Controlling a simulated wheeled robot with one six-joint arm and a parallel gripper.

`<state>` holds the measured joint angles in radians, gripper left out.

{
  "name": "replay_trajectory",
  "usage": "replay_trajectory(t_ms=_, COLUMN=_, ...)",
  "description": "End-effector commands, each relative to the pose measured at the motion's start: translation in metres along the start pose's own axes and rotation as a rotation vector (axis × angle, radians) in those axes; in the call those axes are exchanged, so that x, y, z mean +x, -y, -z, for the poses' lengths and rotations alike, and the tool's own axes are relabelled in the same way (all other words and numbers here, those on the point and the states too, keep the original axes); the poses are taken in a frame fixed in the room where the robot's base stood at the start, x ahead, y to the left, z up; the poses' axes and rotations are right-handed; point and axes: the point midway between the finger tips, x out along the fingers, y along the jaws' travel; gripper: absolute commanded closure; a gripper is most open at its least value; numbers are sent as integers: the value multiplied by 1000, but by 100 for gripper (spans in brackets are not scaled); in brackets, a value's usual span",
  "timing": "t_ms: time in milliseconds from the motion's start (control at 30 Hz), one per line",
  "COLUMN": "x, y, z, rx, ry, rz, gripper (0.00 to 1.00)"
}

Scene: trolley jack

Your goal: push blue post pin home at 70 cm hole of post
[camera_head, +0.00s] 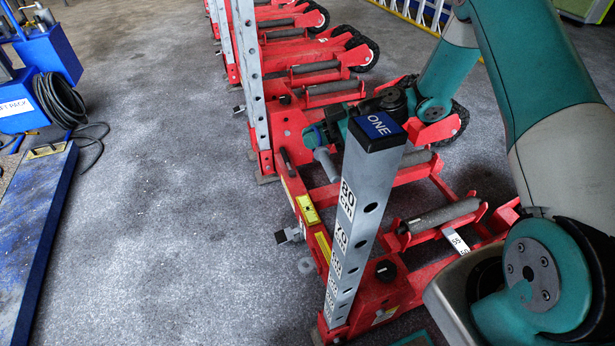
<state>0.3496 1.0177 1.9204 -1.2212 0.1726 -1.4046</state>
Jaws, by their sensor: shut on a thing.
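The grey post (365,190) of the nearest red jack stands upright with a blue cap marked ONE. Its side carries height labels, with 80 near the top and the 70 label (341,238) below. Dark holes run down its right face, one of them (362,244) level with the 70 label. My gripper (326,136) is behind the upper post and partly hidden by it. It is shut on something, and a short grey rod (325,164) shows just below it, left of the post. I cannot make out a blue pin clearly, nor whether anything sits in the 70 hole.
More red jacks with grey rollers (440,216) and posts (249,75) stand in a row behind. My arm fills the right side. A blue ramp (40,225) and a blue unit with a coiled black hose (60,98) are at left. The floor between is clear.

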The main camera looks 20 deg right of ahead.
Motion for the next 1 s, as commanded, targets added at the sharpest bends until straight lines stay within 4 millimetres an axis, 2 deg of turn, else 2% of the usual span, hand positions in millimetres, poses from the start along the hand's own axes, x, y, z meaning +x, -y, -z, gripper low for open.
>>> replay_trajectory(t_ms=33, x=12, y=-1, z=-18, rx=-11, ry=1, rz=12, gripper=100)
replay_trajectory(t_ms=167, x=22, y=-1, z=-25, rx=-22, ry=5, rz=35, gripper=100)
replay_trajectory(t_ms=767, x=24, y=0, z=-26, rx=-27, ry=8, rz=45, gripper=100)
replay_trajectory(t_ms=1000, x=19, y=20, z=-27, rx=-25, ry=8, rz=45, gripper=100)
